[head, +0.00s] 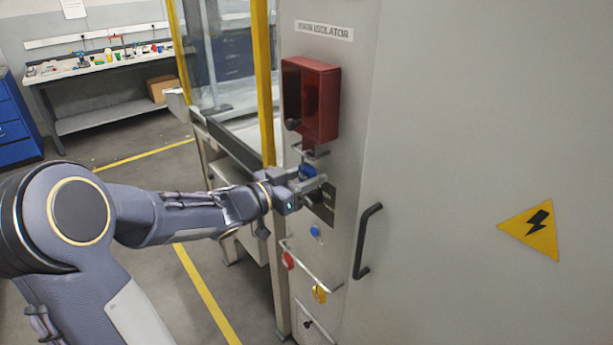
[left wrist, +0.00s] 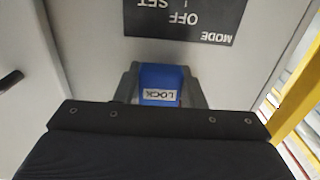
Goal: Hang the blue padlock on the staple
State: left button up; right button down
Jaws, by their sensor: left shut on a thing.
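The blue padlock (head: 307,171) is held between the fingers of my left gripper (head: 312,183), close in front of the grey cabinet. In the left wrist view the blue padlock (left wrist: 161,85) carries a white LOCK label and sits between the two grey fingers, below a black MODE plate. A grey metal staple (head: 311,151) sticks out of the cabinet face just above the padlock, under the red box. The padlock's shackle cannot be made out clearly, and I cannot tell whether it touches the staple. My right gripper is not in view.
The open red box (head: 310,100) juts out above the staple. A rail (head: 312,265) with a red padlock (head: 288,260) and a yellow padlock (head: 320,294) lies below, near a blue button (head: 315,231). A black door handle (head: 367,241) protrudes to the right.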

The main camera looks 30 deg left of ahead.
pick_arm(q)
jog(key=o, duration=1.1)
jog(key=shift+s, duration=0.1)
